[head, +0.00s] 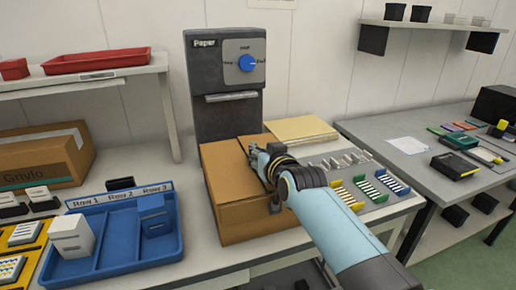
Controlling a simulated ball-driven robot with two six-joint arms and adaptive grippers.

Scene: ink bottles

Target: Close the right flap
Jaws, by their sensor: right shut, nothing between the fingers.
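A brown cardboard box (250,222) stands on the middle table in front of the grey dispenser. The left part of its top (224,172) is covered by cardboard lying about flat. My right gripper (258,158) is shut and empty, over the right part of the box top and touching or very close to it. My right gripper and forearm hide most of the right flap, so I cannot tell how far it is folded down. My left gripper is out of view.
A grey dispenser (225,104) with a blue knob stands behind the box. Cream folders (300,130) and a rack of small coloured strips (366,188) lie at right. A second table (400,163) stands further right.

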